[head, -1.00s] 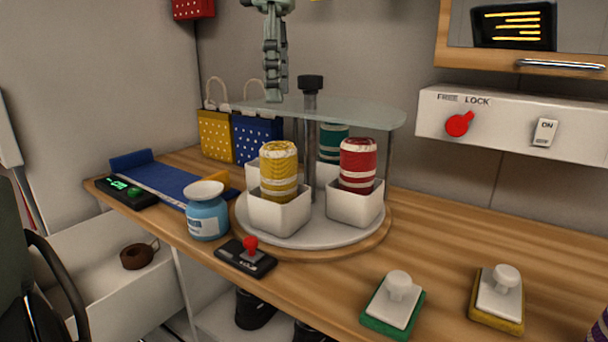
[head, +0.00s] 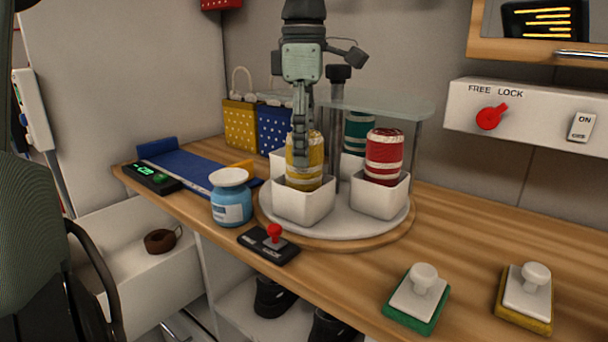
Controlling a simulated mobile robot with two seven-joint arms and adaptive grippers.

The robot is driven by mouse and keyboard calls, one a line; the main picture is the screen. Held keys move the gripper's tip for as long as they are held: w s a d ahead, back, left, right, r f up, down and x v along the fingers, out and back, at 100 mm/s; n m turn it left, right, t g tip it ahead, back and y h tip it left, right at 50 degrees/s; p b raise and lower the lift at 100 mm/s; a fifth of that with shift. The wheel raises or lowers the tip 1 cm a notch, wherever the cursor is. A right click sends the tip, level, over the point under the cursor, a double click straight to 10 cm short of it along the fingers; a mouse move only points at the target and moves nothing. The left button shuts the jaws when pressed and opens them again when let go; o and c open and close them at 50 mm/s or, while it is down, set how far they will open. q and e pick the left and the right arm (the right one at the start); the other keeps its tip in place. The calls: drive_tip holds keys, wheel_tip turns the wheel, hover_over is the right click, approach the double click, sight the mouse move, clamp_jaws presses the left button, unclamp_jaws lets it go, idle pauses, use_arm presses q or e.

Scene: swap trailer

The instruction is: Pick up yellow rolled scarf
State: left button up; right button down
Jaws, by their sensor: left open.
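The yellow rolled scarf (head: 311,165) stands upright in a white square cup (head: 303,205) at the front of the round turntable (head: 335,229). It is yellow with pale bands. My left gripper (head: 300,158) comes down from above, its fingers pointing down in front of the scarf's upper left part and hiding some of it. The gripper is open; I cannot tell whether it touches the scarf. My right gripper is not in view.
A red rolled scarf (head: 384,160) stands in a white cup to the right, a green one (head: 357,131) behind. A glass shelf (head: 390,106) hangs over the turntable's back beside a dark post (head: 337,120).

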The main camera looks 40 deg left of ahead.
use_arm(q)
drive_tip(key=c, duration=1.3)
drive_tip(key=shift+r, duration=0.1)
drive_tip(key=shift+c, duration=0.2)
